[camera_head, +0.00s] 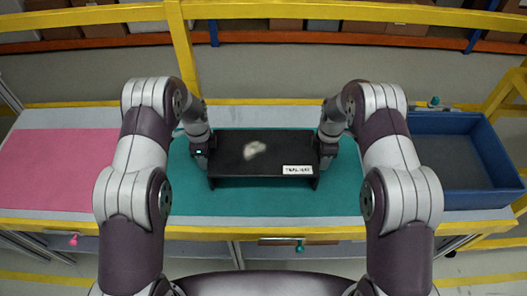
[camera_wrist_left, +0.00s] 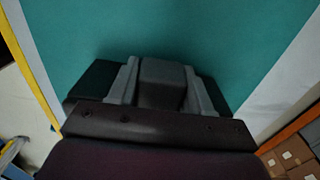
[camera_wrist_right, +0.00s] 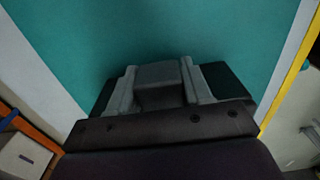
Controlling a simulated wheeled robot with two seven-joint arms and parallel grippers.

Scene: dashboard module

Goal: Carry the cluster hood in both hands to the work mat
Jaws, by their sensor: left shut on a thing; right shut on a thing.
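The cluster hood (camera_head: 240,160) is a dark, flat-topped piece with a pale smudge and a white label on its top. It is over the teal work mat (camera_head: 270,204) in the head view. I cannot tell whether it touches the mat. My left gripper (camera_head: 202,158) is shut on the hood's left end and my right gripper (camera_head: 326,154) is shut on its right end. The wrist views show the gripper fingers close up, with the teal mat beyond in the left wrist view (camera_wrist_left: 150,30) and the right wrist view (camera_wrist_right: 150,30). The hood is mostly hidden there.
A pink mat (camera_head: 55,170) lies on the table at the left. A blue bin (camera_head: 465,194) stands at the right end. A yellow rail (camera_head: 270,233) runs along the table's front edge. Shelves with boxes (camera_head: 375,26) are behind. The mat around the hood is clear.

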